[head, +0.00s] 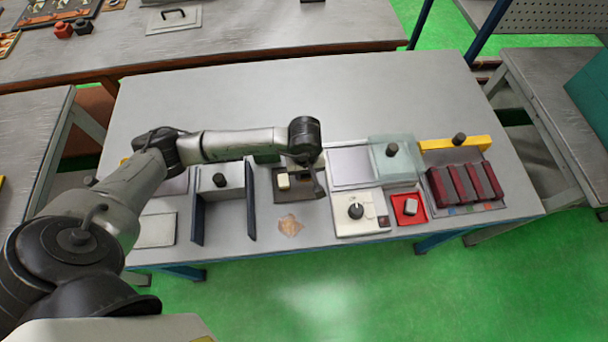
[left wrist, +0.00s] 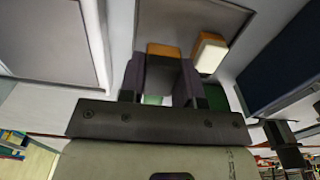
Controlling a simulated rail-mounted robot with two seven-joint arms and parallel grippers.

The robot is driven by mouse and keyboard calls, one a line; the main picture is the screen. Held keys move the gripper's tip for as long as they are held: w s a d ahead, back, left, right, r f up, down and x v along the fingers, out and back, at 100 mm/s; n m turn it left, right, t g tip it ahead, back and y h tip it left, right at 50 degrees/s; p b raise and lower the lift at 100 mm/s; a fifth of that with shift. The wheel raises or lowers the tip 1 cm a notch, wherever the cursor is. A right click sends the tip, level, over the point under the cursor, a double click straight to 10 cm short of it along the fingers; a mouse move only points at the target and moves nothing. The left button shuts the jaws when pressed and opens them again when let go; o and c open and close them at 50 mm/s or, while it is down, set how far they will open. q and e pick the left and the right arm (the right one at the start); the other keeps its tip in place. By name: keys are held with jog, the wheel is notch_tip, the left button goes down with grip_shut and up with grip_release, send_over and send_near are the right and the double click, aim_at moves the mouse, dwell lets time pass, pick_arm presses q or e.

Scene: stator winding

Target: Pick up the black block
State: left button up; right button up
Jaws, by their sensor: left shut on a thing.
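My left gripper (head: 319,186) reaches down at the right side of a dark flat tray (head: 290,197). In the left wrist view, its two fingers (left wrist: 163,80) are shut on the black block (left wrist: 162,72), a dark piece between the fingertips. The block's far end shows next to an orange-brown patch (left wrist: 163,50). In the head view the block is largely hidden by the gripper, and I cannot tell whether it is clear of the tray. A cream block (head: 283,181) sits on the tray to the left of the gripper; it also shows in the left wrist view (left wrist: 209,54). My right gripper is not in view.
Blue upright plates (head: 250,202) stand left of the tray. To the right are a white box with a black knob (head: 356,211), a red tray (head: 409,209) and dark red blocks (head: 465,184). The back of the table is clear.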

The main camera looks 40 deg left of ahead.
pick_arm(q)
jog(key=w+d+r+p, duration=0.1)
jog(key=w+d+r, duration=0.1)
jog(key=d+r, duration=0.9)
jog(key=shift+n, duration=0.5)
jog(key=w+a+f, duration=0.1)
jog(key=w+f, duration=0.1)
jog(key=w, duration=0.1)
jog(key=w+a+f+p, duration=0.1)
jog(key=w+a+f, duration=0.1)
jog(key=w, duration=0.1)
jog(key=w+a+f, duration=0.1)
jog(key=w+f, duration=0.1)
jog(key=w, duration=0.2)
jog(key=shift+a+f, duration=0.3)
jog(key=shift+f, duration=0.05)
jog(key=shift+w+d+m, duration=0.1)
jog(key=shift+d+m, duration=0.1)
jog(key=shift+m, duration=0.2)
jog(key=shift+d+f, duration=0.1)
jog(key=shift+f, duration=0.05)
jog(key=shift+f+b, duration=0.75)
jog(key=shift+f, duration=1.1)
